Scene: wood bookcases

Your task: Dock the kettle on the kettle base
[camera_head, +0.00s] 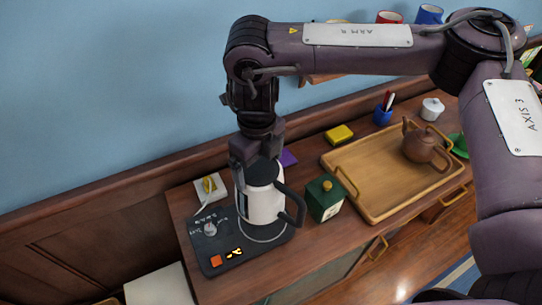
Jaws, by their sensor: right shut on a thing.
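The kettle (262,205) is white with a black top and a black handle on its right side. It is upright over the right part of the black kettle base (222,262). Its bottom is at a pale ring on the base; I cannot tell whether it touches or hovers slightly. The base also carries a grey knob, an orange button and small yellow marks on its left and front. My right gripper (257,160) reaches down from above and is shut on the kettle at its top; the fingertips are mostly hidden. My left gripper is not in view.
A dark green canister (324,198) stands close to the right of the kettle. A wooden tray (372,200) with a brown teapot (424,146) lies further right. A wall socket with a yellow plug (211,187) is behind the base. A yellow box (340,135) lies near the wall.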

